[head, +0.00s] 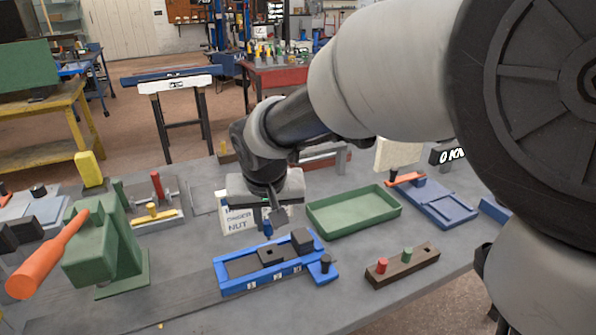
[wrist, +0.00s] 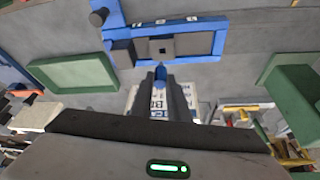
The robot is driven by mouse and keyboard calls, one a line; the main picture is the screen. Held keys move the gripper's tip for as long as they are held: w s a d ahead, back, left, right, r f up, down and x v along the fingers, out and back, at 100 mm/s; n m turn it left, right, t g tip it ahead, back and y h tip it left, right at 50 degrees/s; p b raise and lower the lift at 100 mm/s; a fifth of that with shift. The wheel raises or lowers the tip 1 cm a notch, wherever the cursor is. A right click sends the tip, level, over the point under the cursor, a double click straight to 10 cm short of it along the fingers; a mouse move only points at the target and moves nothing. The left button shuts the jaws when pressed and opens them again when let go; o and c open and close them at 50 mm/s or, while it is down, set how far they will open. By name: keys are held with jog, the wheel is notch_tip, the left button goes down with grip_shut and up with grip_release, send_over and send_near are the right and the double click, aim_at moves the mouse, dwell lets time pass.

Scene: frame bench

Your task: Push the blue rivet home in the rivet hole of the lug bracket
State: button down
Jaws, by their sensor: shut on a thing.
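My gripper (head: 267,222) is shut on the blue rivet (head: 268,230), which points down from the fingertips. In the wrist view the blue rivet (wrist: 161,73) shows between the dark fingers (wrist: 161,92). The lug bracket (head: 272,256) is a dark plate lying in a blue frame fixture (head: 239,287). Its small dark rivet hole shows in the wrist view on the bracket (wrist: 153,48). The rivet is held above the fixture, apart from the bracket, toward its far side in the head view.
A dark block (head: 302,239) sits at the fixture's right end, beside a black knob (head: 326,262). A brown rack (head: 400,267) holds a red and a green rivet. A green tray (head: 353,210) stands behind; a green press with an orange handle (head: 48,256) is left.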

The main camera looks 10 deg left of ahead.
jog(key=shift+f+b, duration=0.85)
jog(key=shift+f, duration=0.55)
jog(key=shift+f+b, duration=1.55)
jog(key=shift+b, duration=0.1)
dwell(0.7)
jog(key=c, duration=1.6)
grip_release()
jog(key=p+v, duration=0.3)
jog(key=v, duration=1.4)
jog(key=shift+s+d+r+p, duration=0.1)
jog(key=shift+s+r+p, duration=0.1)
jog(key=shift+p, duration=0.1)
